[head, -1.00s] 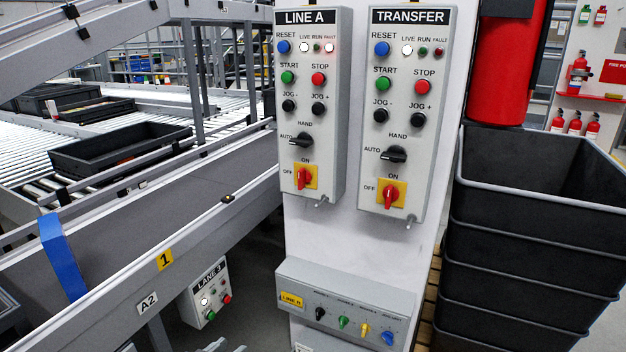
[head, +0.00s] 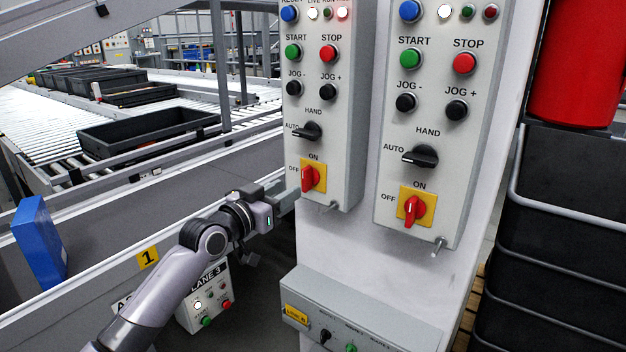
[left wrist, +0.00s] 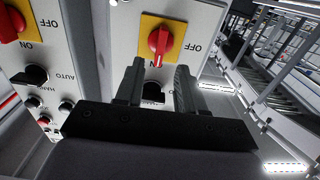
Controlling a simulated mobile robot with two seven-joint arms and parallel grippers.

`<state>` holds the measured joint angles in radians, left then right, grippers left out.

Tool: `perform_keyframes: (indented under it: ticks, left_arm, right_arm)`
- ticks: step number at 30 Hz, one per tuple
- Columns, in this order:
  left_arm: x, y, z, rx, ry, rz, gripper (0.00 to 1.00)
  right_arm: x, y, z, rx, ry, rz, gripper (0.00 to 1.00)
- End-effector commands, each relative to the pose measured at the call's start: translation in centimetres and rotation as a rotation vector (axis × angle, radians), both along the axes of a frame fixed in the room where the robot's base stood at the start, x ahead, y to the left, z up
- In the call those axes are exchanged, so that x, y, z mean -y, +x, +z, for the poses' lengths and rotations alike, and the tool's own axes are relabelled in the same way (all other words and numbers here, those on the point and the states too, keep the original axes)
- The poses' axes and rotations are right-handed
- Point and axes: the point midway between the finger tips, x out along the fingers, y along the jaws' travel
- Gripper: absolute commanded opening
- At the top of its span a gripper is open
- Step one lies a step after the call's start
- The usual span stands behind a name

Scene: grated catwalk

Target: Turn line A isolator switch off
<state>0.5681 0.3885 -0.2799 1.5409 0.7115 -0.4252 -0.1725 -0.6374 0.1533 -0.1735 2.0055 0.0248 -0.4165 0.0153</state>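The line A isolator switch (head: 312,179) is a red rotary handle on a yellow plate, low on the left grey panel (head: 345,120). Its handle stands upright toward ON; OFF is marked at its left. My left gripper (head: 284,200) is just left of and slightly below the switch, apart from it. In the left wrist view, which is upside down, the switch (left wrist: 160,40) shows beyond the two fingertips (left wrist: 160,70), which are spread with nothing between them. My right gripper is not in view.
A similar red isolator (head: 415,210) is on the TRANSFER panel (head: 455,130) to the right. A small metal peg (head: 328,207) sticks out below the line A panel. A control box (head: 350,320) is lower down, conveyors are at left, and stacked dark bins (head: 570,220) are at right.

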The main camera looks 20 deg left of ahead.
Motion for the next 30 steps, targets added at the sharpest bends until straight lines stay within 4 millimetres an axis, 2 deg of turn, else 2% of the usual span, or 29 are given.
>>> perform_keyframes:
  ticks: [5,18,30]
  left_arm:
    - [0.3,1.0,0.1,0.002,-0.001,0.0,0.38]
    - [2.0,5.5,0.0,0.001,0.0,-0.001,0.38]
    - [2.4,6.7,0.1,0.001,0.001,0.0,0.38]
  right_arm:
    - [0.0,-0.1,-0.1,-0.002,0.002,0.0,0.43]
    - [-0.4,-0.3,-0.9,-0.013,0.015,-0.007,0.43]
    - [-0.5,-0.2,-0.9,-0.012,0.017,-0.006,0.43]
